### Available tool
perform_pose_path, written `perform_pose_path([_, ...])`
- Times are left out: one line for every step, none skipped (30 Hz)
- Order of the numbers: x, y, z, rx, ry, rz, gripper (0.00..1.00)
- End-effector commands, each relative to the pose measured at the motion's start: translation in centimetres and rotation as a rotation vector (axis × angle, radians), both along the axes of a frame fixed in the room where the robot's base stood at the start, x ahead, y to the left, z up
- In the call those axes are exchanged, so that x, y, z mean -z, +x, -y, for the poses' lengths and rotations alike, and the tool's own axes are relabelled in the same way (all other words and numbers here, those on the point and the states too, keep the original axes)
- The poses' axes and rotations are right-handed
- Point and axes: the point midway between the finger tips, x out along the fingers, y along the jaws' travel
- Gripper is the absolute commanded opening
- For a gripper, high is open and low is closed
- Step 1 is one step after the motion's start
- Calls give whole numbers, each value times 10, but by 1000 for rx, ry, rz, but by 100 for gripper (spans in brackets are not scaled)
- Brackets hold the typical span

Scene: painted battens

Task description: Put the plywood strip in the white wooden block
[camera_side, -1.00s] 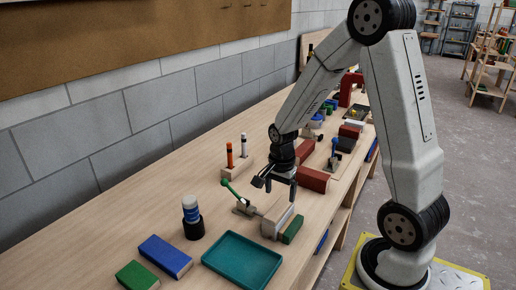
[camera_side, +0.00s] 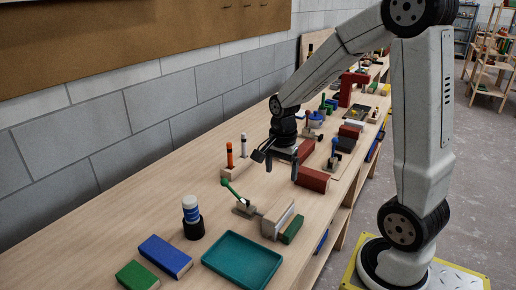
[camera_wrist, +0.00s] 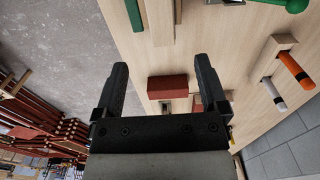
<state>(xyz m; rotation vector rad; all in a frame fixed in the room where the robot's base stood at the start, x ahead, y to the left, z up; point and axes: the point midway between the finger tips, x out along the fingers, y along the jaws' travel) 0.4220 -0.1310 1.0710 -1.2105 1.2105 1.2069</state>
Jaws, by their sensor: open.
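The white wooden block (camera_side: 286,221) stands on the bench in the side view, right of the green-handled toggle clamp. A pale wood piece (camera_side: 271,220), which looks like the plywood strip, is upright against or in it; I cannot tell how deep it sits. In the wrist view a pale strip-like shape (camera_wrist: 160,22) shows at the top edge, cut off by the frame. My gripper (camera_side: 281,170) is open and empty, behind and above the block, apart from it. Its two spread fingers (camera_wrist: 162,70) show in the wrist view with nothing held between them.
A green block (camera_side: 292,230) is close beside the white one. Red blocks (camera_side: 313,180) are near my gripper. A marker holder (camera_side: 240,172), glue stick (camera_side: 191,208), blue block (camera_side: 165,257) and teal tray (camera_side: 207,264) stand around. The bench's left side is clear.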

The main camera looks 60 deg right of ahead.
Motion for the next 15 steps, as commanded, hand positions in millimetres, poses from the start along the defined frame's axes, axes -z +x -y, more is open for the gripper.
perform_pose_path([0, 0, 0, 0, 0, 0, 93])
perform_pose_path([0, 0, 0, 0, 0, 0, 93])
perform_pose_path([0, 0, 0, 0, 0, 0, 93])
perform_pose_path([0, 0, 0, 0, 0, 0, 93])
perform_pose_path([0, 0, 0, 0, 0, 0, 93])
perform_pose_path([0, 0, 0, 0, 0, 0, 93])
perform_pose_path([0, 0, 0, 0, 0, 0, 93])
perform_pose_path([0, 0, 0, -1, 0, 0, 93])
perform_pose_path([1, 0, 0, -5, 0, 0, 93])
perform_pose_path([1, 0, -1, -10, 0, 1, 93])
perform_pose_path([1, 0, -2, -17, -1, 2, 93])
perform_pose_path([1, 0, -3, -34, -2, 4, 93])
perform_pose_path([2, 0, -5, -50, -2, 6, 93])
perform_pose_path([2, 0, -7, -69, -3, 8, 93])
perform_pose_path([3, 0, -10, -103, -5, 12, 93])
